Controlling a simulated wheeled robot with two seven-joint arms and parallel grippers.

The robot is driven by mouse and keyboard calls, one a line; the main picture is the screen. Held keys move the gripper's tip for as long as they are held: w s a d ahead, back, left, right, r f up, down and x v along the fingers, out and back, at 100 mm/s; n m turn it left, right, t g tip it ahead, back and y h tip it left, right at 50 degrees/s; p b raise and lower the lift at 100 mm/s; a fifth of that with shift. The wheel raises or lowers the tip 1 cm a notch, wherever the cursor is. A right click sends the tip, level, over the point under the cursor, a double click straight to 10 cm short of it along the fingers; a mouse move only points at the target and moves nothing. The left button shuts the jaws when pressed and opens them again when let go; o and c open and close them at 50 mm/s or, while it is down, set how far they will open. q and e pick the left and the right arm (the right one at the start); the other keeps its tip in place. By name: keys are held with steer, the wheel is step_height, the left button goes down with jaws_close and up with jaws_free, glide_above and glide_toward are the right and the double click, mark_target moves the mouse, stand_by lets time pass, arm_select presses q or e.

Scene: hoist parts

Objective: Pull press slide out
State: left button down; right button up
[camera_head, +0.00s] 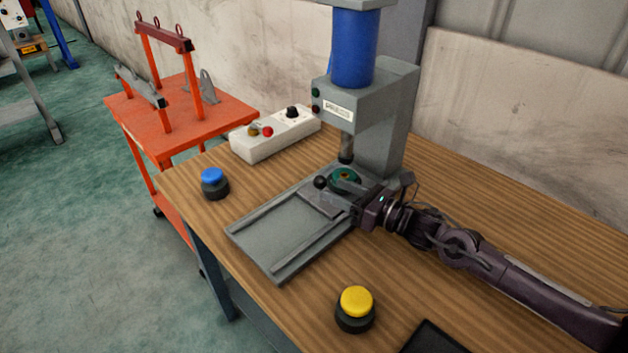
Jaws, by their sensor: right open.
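The press (385,115) stands at the back of the wooden table, with a blue cylinder on top and a ram above its slide. The press slide (318,203) is a grey plate on the flat rail base (270,240), at the rear end under the ram. A round green part (344,178) sits on it, and a dark ball knob (320,183) stands at its left. My right gripper (352,208) comes in from the right, low beside the slide and close to the knob. It is open; its fingertips are partly hard to make out. My left gripper is not in view.
A white control box (274,133) stands left of the press. A blue button (214,183) is near the left table edge and a yellow button (355,308) near the front. The front part of the rail base is bare. An orange cart (180,110) stands beyond the table.

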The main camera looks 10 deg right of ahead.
mark_target(317, 181)
steer(key=x, duration=0.3)
steer(key=p+x, duration=0.1)
steer(key=x, duration=0.2)
steer(key=shift+a+r, duration=0.2)
steer(key=shift+w+a+f, duration=0.1)
steer(key=shift+w+a, duration=0.25)
steer(key=shift+w, duration=0.05)
